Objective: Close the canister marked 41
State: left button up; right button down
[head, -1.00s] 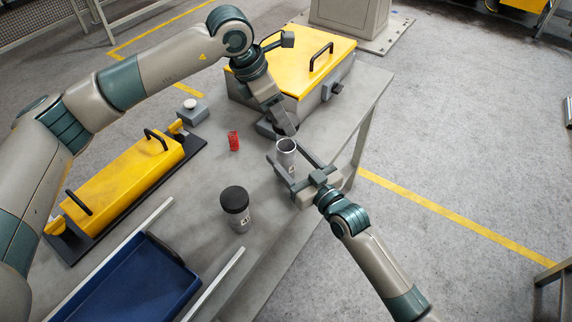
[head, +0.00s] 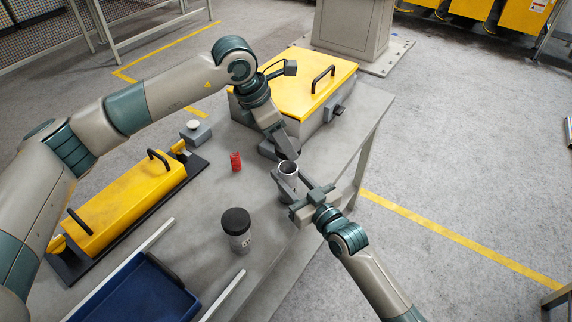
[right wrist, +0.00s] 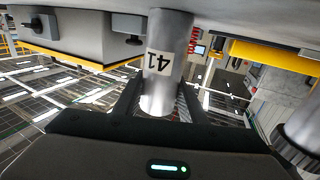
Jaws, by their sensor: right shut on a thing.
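The canister marked 41 (head: 289,169) is a grey metal cylinder, upright on the table near its right edge, with an open top and no lid on it. In the right wrist view its label reads 41 upside down on the canister (right wrist: 165,50). My right gripper (head: 285,183) is shut on the canister's side, one finger on either side of it. My left gripper (head: 281,152) points down just behind the canister. Its fingertips are dark and partly overlapped, so I cannot tell whether it is open or holds anything.
A second canister with a black lid (head: 236,221) stands nearer on the table (head: 205,210). A small red cylinder (head: 235,161) stands left of the grippers. A yellow-lidded box (head: 300,80) is behind, a yellow fixture (head: 125,205) and blue tray (head: 140,295) at left.

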aim_at(284, 158)
pick_arm(q)
jog(key=shift+f, duration=2.05)
jog(key=shift+f, duration=0.9)
jog(key=shift+f, duration=0.55)
